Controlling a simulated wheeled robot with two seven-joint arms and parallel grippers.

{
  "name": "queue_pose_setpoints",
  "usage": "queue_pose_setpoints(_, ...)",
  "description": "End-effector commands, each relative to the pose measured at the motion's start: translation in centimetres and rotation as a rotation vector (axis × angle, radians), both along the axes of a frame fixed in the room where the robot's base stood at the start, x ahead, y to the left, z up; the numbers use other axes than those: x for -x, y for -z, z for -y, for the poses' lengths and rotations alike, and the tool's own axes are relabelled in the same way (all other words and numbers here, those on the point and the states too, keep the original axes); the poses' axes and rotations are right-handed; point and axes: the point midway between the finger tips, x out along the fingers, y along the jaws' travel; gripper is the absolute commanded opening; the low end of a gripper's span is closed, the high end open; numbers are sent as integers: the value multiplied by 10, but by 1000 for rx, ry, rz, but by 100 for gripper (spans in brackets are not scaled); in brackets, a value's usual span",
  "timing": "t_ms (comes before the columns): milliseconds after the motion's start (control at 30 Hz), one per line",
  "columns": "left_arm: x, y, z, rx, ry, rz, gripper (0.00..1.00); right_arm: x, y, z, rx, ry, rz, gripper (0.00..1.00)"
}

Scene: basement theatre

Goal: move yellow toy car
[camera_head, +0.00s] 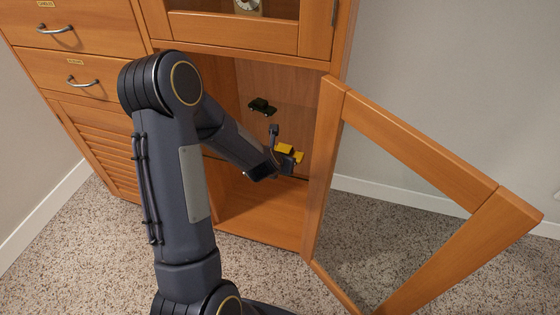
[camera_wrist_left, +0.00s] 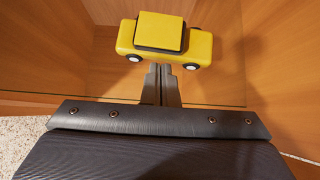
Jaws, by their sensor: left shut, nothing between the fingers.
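The yellow toy car (camera_head: 298,157) is inside the open lower compartment of the wooden cabinet, right by my left gripper and partly hidden by it in the head view. In the left wrist view the yellow toy car (camera_wrist_left: 205,48) is side-on and level, with its dark wheels down. My left gripper (camera_head: 279,150) reaches into the compartment. In the left wrist view my left gripper (camera_wrist_left: 160,75) has its fingers together and empty, with the tips just below or in front of the car's middle; I cannot tell whether they touch it. My right gripper is not in view.
A dark green toy car (camera_head: 262,106) is farther back in the compartment. The framed cabinet door (camera_head: 420,150) stands open to the right. Drawers (camera_head: 75,75) are at the left. The compartment's wooden floor (camera_head: 265,215) is bare; speckled carpet lies in front.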

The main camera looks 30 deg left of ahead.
Motion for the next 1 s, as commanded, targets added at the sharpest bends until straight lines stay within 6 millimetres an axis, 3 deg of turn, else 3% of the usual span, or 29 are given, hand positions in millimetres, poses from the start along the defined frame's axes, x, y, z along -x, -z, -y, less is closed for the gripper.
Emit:
queue_pose_setpoints(267, -2, 0, 0, 0, 0, 0, 0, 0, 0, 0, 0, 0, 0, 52)
queue_pose_setpoints(367, -15, 0, -3, -2, -1, 1, 0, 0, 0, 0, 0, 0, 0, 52)
queue_pose_setpoints(667, -94, -4, -22, 0, -1, 0, 0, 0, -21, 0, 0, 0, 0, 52)
queue_pose_setpoints(1000, -168, -8, -39, 1, 0, -3, 0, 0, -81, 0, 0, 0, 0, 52)
